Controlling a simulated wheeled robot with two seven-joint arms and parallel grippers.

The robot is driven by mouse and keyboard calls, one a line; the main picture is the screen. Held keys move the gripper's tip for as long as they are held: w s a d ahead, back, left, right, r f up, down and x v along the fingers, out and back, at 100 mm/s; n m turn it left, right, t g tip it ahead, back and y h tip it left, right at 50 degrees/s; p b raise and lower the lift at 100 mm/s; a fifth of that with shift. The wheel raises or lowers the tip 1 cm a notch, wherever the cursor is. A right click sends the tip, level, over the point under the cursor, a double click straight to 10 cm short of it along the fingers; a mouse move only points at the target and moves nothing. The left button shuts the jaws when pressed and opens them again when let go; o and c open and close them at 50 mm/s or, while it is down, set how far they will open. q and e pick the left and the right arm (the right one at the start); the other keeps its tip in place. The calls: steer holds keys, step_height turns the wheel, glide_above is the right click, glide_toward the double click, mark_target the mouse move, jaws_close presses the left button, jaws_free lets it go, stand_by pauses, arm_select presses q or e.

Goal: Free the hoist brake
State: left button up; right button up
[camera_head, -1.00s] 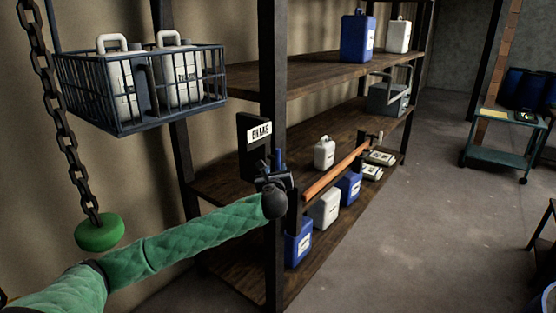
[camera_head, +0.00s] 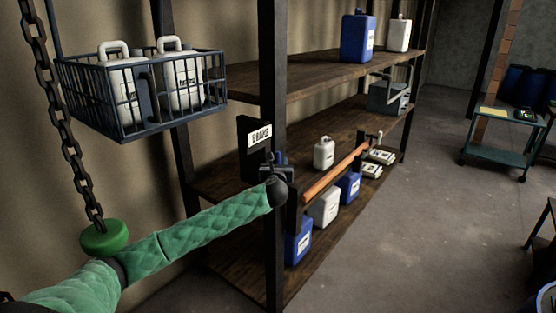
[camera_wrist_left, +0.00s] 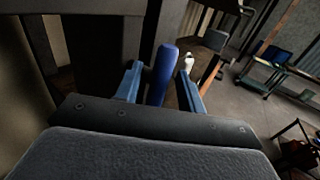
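The brake is a dark box with a white BRAKE label (camera_head: 259,135) on the shelf's front post. A blue upright handle (camera_wrist_left: 162,75) belongs beside it; in the head view only a little of it shows behind my gripper. My left gripper (camera_head: 276,170) is at the handle, just below the label. In the left wrist view my left gripper (camera_wrist_left: 159,82) has its two blue fingers apart, one on each side of the handle, with narrow gaps showing. My right gripper is in neither view.
A wire basket (camera_head: 142,99) with white jugs hangs at left, near a chain (camera_head: 66,130) with a green end knob (camera_head: 104,237). The floor at right is mostly clear.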

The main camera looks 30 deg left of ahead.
arm_select(q)
steer(key=shift+w+a, duration=0.15)
steer(key=shift+w, duration=0.2)
jaws_close()
